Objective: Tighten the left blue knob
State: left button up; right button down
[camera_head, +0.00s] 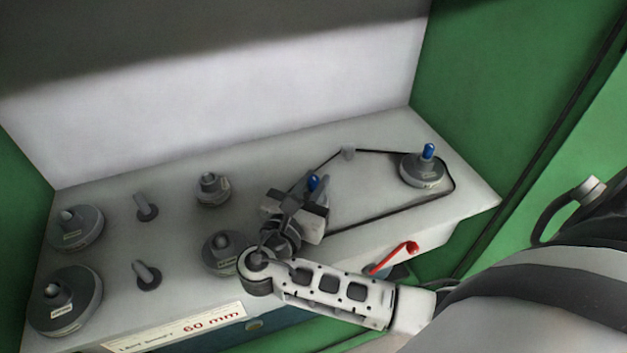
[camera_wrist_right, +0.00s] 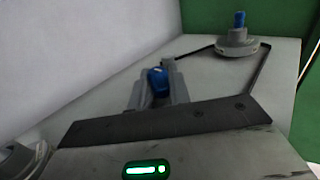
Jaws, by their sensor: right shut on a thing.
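The left blue knob (camera_head: 313,183) shows at the tip of my right gripper (camera_head: 316,192) in the head view. In the right wrist view the same blue knob (camera_wrist_right: 158,82) sits between the grey fingers (camera_wrist_right: 153,90). My right gripper is shut on it, and the fingers and wrist hide its lower part. The right blue knob (camera_head: 428,151) stands upright on a grey disc (camera_head: 423,171) at the right; it also shows in the wrist view (camera_wrist_right: 239,19). My left gripper is not in view.
A dark belt (camera_head: 400,152) runs around the right disc toward my gripper. A red lever (camera_head: 395,257) sticks out at the front edge. Several grey discs (camera_head: 66,300) and small handles (camera_head: 146,275) stand on the left. Green walls (camera_head: 490,110) and a white back panel (camera_head: 220,110) bound the bench.

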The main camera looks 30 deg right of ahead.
jog(key=c, duration=1.4)
grip_release()
jog(key=shift+o, duration=0.2)
jog(key=v, duration=0.7)
jog(key=shift+s+a, duration=0.1)
jog(key=shift+a, duration=0.1)
